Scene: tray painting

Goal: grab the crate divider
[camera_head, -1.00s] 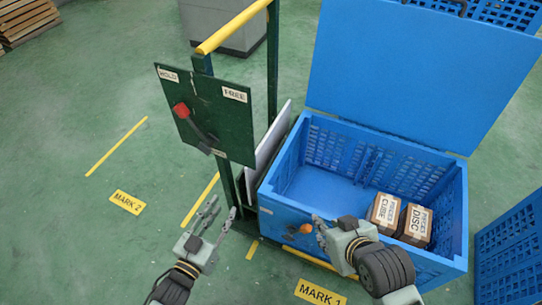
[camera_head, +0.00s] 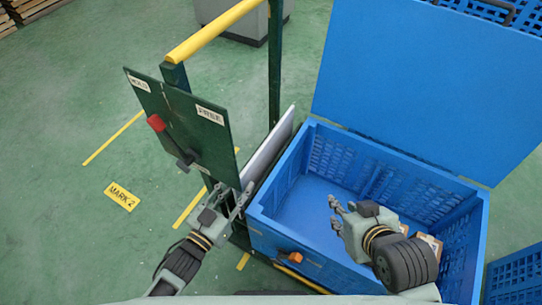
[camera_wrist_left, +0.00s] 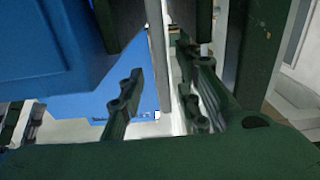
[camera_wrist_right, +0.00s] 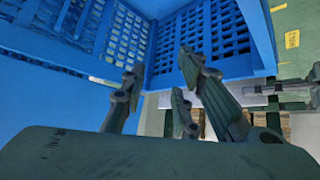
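A thin pale panel (camera_head: 268,150), which looks like the crate divider, stands on edge between the green cart frame and the left side of the blue crate (camera_head: 275,240). My left gripper (camera_head: 240,192) is open at the panel's near end. In the left wrist view, the panel's narrow edge (camera_wrist_left: 158,60) shows between the spread fingers (camera_wrist_left: 163,98); whether they touch it I cannot tell. My right gripper (camera_head: 335,208) is open and empty over the crate, and its spread fingers also show in the right wrist view (camera_wrist_right: 165,95).
The crate's blue lid (camera_head: 425,80) is raised at the back. Cardboard boxes (camera_head: 432,241) in the crate are mostly hidden by my right arm.

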